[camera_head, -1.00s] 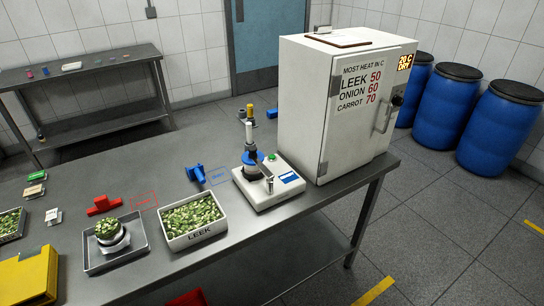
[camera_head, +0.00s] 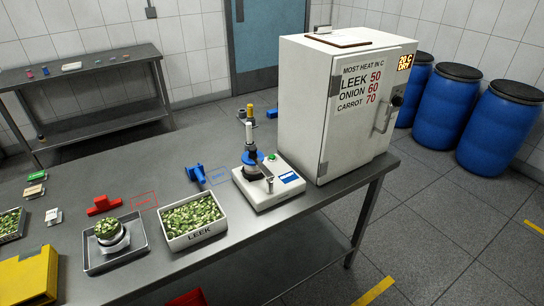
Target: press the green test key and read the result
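A white tester (camera_head: 262,196) stands on the steel table, just left of the white oven cabinet. Its small green key (camera_head: 272,157) is on its back right part, and a blue screen (camera_head: 289,177) is at its right. The screen's text is too small to read. A short metal post (camera_head: 268,184) stands at the tester's front. Neither of my grippers is in view.
The oven cabinet (camera_head: 310,105) stands at the table's right end. A white tray of green pieces marked LEEK (camera_head: 198,236) is left of the tester. A metal tray (camera_head: 90,266), red piece (camera_head: 104,205), blue piece (camera_head: 196,174) and yellow bin (camera_head: 38,280) also stand there.

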